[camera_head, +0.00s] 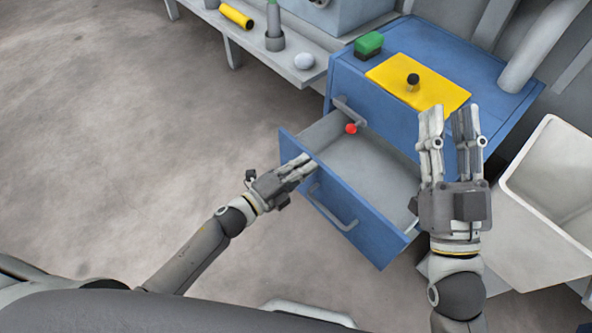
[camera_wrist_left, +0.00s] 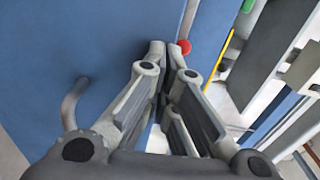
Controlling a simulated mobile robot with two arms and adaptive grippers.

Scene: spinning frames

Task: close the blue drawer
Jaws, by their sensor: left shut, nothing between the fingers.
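The blue drawer (camera_head: 345,225) is pulled well out of the blue cabinet (camera_head: 385,118), its grey inside bare apart from a red ball (camera_head: 351,128) near the back. Its front carries a grey handle (camera_head: 332,208). My left gripper (camera_head: 306,162) is shut and empty, its fingertips at the upper left part of the drawer front; contact is hard to tell. In the left wrist view the closed fingertips (camera_wrist_left: 168,48) overlap the blue front, with the handle (camera_wrist_left: 74,104) to the left.
On the cabinet top lie a yellow sheet (camera_head: 440,92) with a small dark knob and a green block (camera_head: 368,44). A white bin (camera_head: 545,215) stands to the right. A grey bench (camera_head: 262,50) is at the back left. The floor at left is clear.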

